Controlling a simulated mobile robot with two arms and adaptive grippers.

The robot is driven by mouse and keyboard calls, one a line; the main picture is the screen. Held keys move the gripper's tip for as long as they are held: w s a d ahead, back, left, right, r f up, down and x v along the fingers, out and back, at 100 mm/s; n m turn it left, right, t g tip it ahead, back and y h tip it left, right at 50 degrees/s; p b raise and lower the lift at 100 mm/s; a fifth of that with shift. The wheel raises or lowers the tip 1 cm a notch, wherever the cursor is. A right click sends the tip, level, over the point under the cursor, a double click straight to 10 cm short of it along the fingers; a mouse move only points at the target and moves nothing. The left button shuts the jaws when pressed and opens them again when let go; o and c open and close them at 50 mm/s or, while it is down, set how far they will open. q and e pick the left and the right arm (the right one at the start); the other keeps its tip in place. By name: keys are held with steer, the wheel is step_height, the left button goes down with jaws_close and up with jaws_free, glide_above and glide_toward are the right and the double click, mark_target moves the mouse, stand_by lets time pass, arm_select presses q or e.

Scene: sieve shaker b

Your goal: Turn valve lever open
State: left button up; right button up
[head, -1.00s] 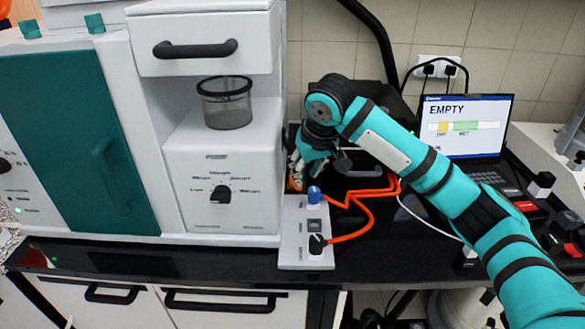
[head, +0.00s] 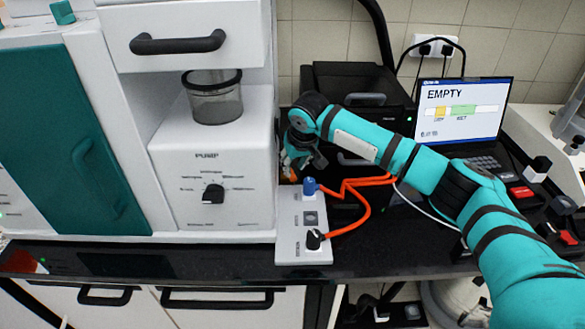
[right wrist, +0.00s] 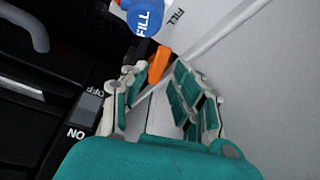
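An orange lever (right wrist: 158,66), likely the valve lever, shows in the right wrist view beside a black part and below a blue cap marked FILL (right wrist: 145,18). My right gripper (right wrist: 155,72) is open, with its two segmented fingers on either side of the lever's end. I cannot tell whether either finger touches it. In the head view my right gripper (head: 298,160) is by the pump housing's right side, behind the blue cap (head: 310,187). The lever is mostly hidden there. My left gripper is not in view.
The white pump housing (head: 212,165) stands close on the left. A white panel (head: 292,238) with orange cables (head: 358,208) lies in front of my right gripper. A laptop (head: 462,112) reading EMPTY stands to the right. A black device (head: 355,90) is behind.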

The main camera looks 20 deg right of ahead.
mark_target(293, 175)
steer(key=shift+x, duration=1.95)
steer(key=shift+s, duration=0.1)
steer(key=shift+r, duration=0.1)
jaws_close()
